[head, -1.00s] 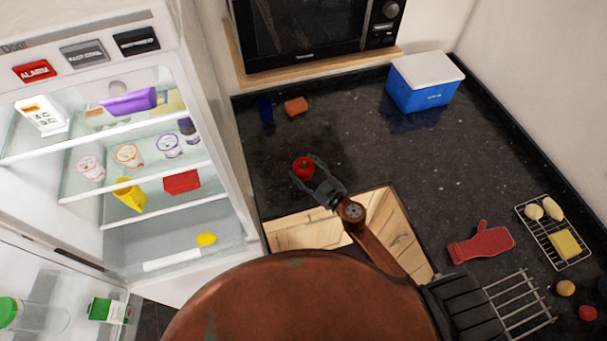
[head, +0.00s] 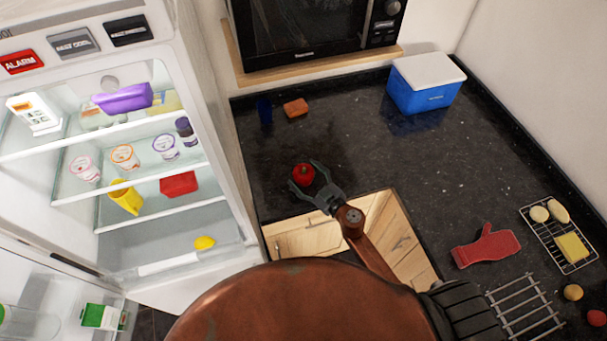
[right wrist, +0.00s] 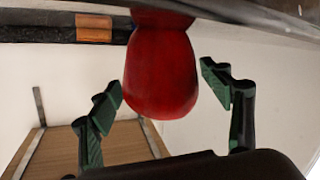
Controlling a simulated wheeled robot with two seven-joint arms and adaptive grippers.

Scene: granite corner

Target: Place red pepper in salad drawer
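The red pepper (head: 303,174) is over the dark counter, between the fingertips of my right gripper (head: 302,173). In the right wrist view the red pepper (right wrist: 160,75) hangs between the two green-padded fingers of the right gripper (right wrist: 162,90), with a visible gap on each side. The gripper is open and not clamped on it. The open fridge stands at left; its lowest compartment, the salad drawer (head: 170,262), has a pale front edge, and a yellow lemon (head: 204,242) lies there. My left gripper is not in view.
The counter has a blue cooler (head: 425,85), an orange sponge (head: 295,107), a red mitt (head: 486,246) and a wire rack (head: 536,222). The middle of the counter is clear.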

